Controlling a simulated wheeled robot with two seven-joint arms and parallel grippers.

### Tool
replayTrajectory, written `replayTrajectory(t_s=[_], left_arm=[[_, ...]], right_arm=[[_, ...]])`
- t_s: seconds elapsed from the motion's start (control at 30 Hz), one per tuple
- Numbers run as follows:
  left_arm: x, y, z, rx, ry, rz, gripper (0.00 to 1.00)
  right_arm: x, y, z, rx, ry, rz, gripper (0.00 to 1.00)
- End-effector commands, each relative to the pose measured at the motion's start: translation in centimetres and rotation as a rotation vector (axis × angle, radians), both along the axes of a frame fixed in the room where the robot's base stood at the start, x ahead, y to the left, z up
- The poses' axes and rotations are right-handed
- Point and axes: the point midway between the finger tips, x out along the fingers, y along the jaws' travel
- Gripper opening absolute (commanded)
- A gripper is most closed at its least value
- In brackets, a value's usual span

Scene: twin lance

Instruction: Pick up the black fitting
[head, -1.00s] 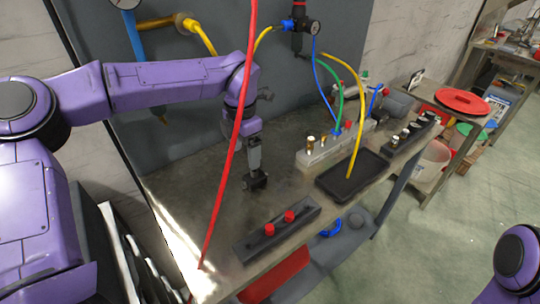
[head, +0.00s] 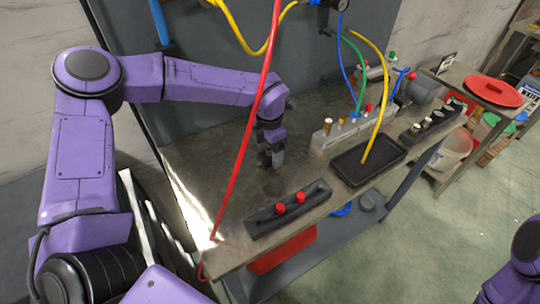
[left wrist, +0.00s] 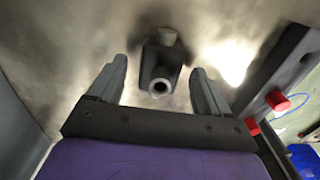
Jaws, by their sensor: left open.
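The black fitting (left wrist: 161,68) shows in the left wrist view as a dark block with a pale round open end towards the camera. It stands between the two spread fingers of my left gripper (left wrist: 158,76), with visible gaps on both sides. The fingers are open and hold nothing. In the head view my left gripper (head: 273,156) is low over the middle of the workbench (head: 225,155). There the fitting is hard to tell apart from the dark gripper. My right gripper is out of view.
A black block with two red caps (head: 290,209) lies near the bench's front edge. A red hose (head: 247,130) hangs in front of my left arm. A black tray (head: 368,162) and a grey manifold with hoses (head: 340,133) stand to the right.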

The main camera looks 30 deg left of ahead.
Motion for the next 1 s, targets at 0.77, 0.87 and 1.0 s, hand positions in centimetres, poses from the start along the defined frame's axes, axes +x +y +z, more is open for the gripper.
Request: replayTrajectory(t_s=[0.77, 0.87, 1.0], left_arm=[[0.1, 0.0, 2.4, 0.0, -0.004, 0.001, 0.15], [-0.2, -1.1, 4.2, 0.001, -0.005, -0.003, 0.15], [-1.1, -4.3, 8.0, 0.002, -0.007, -0.004, 0.15]], right_arm=[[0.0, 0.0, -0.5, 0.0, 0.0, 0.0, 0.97], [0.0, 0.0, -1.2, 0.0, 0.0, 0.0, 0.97], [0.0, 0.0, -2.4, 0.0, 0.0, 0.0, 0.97]])
